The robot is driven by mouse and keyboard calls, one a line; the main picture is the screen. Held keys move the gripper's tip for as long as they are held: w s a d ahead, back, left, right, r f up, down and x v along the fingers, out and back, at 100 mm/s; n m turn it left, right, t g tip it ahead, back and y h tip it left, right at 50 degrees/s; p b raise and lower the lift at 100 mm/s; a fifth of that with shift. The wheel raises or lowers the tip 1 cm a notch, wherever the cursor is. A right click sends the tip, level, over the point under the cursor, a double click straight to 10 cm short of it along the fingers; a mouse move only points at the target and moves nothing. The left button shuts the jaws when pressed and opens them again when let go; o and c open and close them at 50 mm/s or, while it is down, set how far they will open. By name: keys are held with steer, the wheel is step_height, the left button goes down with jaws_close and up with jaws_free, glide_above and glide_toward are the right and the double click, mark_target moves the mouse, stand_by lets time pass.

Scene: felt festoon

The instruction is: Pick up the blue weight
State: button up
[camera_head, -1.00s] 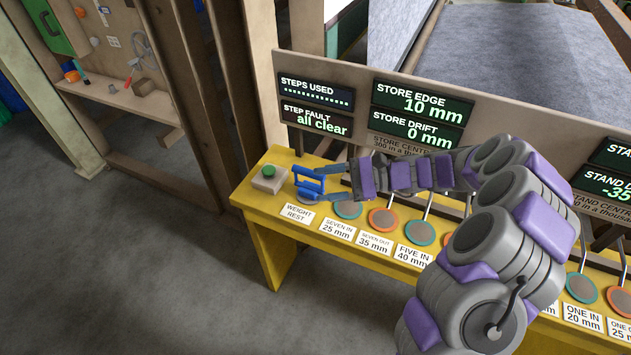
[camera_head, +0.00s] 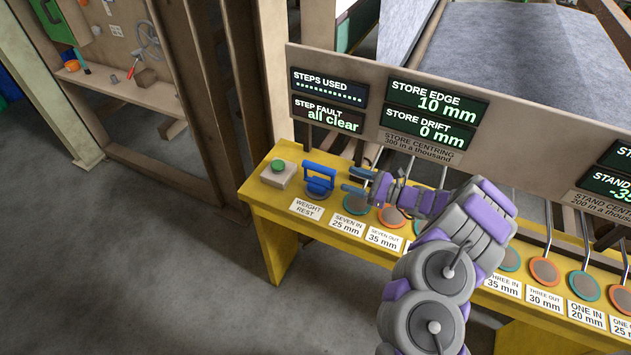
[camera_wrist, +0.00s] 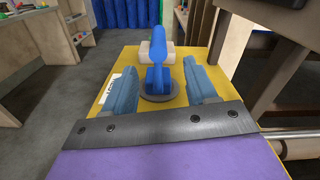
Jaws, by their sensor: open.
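The blue weight (camera_head: 319,178), with a handle on top, stands upright on the round grey weight rest at the left end of the yellow bench (camera_head: 262,192). In the wrist view the blue weight (camera_wrist: 157,65) is ahead, seen between the two blue fingers. My gripper (camera_head: 352,182) is open and empty, just right of the weight in the head view. In the wrist view my gripper (camera_wrist: 158,82) has its fingers spread, one on each side of the weight's line. I cannot tell whether a finger touches it.
A box with a green button (camera_head: 279,171) sits left of the weight, and behind it in the wrist view. Labelled round pads with levers (camera_head: 543,271) line the bench to the right. A panel with displays (camera_head: 330,85) stands behind. Floor on the left is clear.

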mark_target(324, 170)
steer(key=x, duration=0.3)
steer(key=shift+w+f+b, duration=0.1)
steer(key=shift+f+b, duration=0.05)
steer(key=shift+b, duration=0.15)
steer(key=shift+w+a, duration=0.15)
steer(key=shift+w, duration=0.1)
steer(key=shift+w+b, duration=0.25)
steer(key=shift+b, duration=0.05)
steer(key=x, duration=0.2)
steer(key=s+b+x, duration=0.1)
steer(key=x, duration=0.4)
steer(key=shift+s+a+b, duration=0.25)
steer(key=shift+b, duration=0.1)
steer(key=shift+w, duration=0.1)
steer(key=shift+d+r, duration=0.2)
steer(key=shift+d, duration=0.45)
steer(key=shift+c, duration=0.7)
steer(key=shift+a+f, duration=0.1)
steer(key=shift+a, duration=0.5)
steer(key=c, duration=0.9)
steer(key=shift+d, duration=0.35)
jaws_close()
